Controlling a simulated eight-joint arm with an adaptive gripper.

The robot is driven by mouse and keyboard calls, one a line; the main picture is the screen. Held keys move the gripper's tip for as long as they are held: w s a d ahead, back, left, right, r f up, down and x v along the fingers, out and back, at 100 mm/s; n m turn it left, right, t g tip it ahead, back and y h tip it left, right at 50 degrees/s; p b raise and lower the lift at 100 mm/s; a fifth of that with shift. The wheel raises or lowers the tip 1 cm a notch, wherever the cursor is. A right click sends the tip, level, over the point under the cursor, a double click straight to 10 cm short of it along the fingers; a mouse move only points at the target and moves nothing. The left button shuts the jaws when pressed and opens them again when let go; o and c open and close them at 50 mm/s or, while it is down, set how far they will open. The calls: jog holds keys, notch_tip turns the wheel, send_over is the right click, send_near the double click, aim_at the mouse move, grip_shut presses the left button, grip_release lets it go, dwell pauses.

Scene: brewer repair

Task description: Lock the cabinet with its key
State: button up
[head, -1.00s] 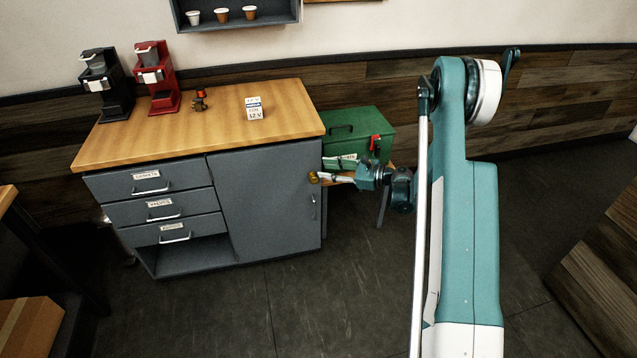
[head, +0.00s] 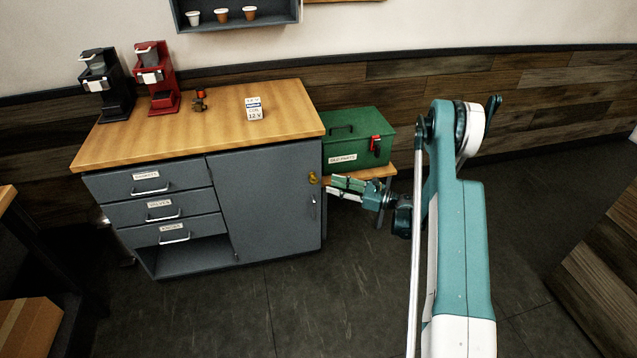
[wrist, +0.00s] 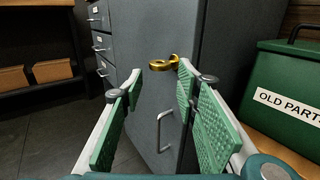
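The cabinet (head: 262,198) is grey with a wooden top, and its door is closed. The brass key (head: 314,178) sits at the upper right of the door, above the door handle (head: 313,206). In the wrist view the key (wrist: 173,63) sticks out from the door with its bow to the left; the lock itself is not clearly seen. My gripper (head: 332,187) is just right of the key in the head view. In the wrist view my gripper (wrist: 160,80) is open and empty, with the key beyond its fingertips. I cannot tell whether the right finger touches the key.
A green box (head: 358,140) labelled "OLD PARTS" stands on a low wooden shelf (head: 380,172) right of the cabinet, close behind my gripper. The floor (head: 330,290) in front is clear.

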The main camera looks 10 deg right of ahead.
aim_at(312, 179)
jog(key=shift+a, duration=0.1)
jog(key=shift+b+x, duration=0.9)
jog(key=shift+x, duration=2.9)
jog(key=c, duration=0.6)
